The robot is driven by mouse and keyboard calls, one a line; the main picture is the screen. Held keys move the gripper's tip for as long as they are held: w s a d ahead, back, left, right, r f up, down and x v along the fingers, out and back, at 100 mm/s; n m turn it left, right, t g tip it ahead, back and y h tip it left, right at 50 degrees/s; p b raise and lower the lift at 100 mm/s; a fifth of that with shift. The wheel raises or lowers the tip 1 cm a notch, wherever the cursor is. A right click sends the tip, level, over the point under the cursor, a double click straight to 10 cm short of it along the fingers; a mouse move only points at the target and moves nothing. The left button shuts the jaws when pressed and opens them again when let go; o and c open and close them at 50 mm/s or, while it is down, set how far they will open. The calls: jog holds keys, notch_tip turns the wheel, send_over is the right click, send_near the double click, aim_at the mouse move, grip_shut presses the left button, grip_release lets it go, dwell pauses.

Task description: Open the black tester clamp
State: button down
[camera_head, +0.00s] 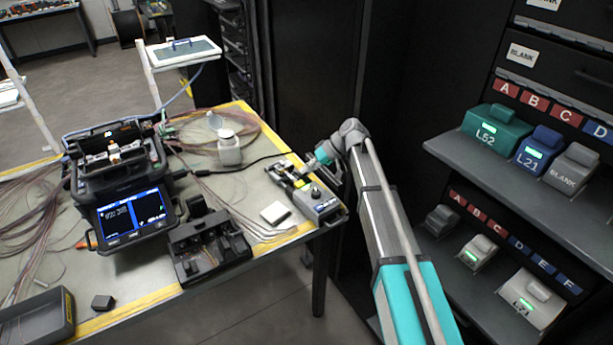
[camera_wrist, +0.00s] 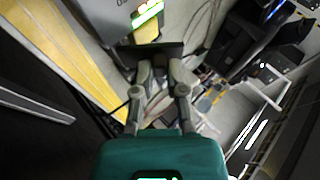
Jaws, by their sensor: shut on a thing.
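The tester (camera_head: 321,204) is a grey device near the right end of the table, with a yellow part (camera_head: 302,183) on it. In the wrist view its grey body (camera_wrist: 110,18) is at the top, beside a yellow piece and a bright green light. The black tester clamp (camera_wrist: 152,54) is a dark flat piece just below the yellow part. My gripper (camera_wrist: 158,73) is at the clamp, its two fingers shut on it. In the head view my gripper (camera_head: 307,171) is low over the tester, and the clamp's exact angle is hard to make out.
The fusion splicer (camera_head: 118,180) with a lit screen stands on the left. A black holder (camera_head: 208,246), a white block (camera_head: 275,212) and a white bottle (camera_head: 229,150) are near the tester. Loose fibres cover the table's left side. A shelf (camera_head: 560,200) with labelled boxes stands at the right.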

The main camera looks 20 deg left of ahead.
jog(key=shift+w+d+g+y+b, duration=0.1)
jog(key=shift+w+g+y+b, duration=0.05)
jog(key=shift+g+y+b, duration=0.2)
dwell(0.3)
jog(key=c, duration=0.7)
grip_release()
jog(key=shift+r, duration=0.1)
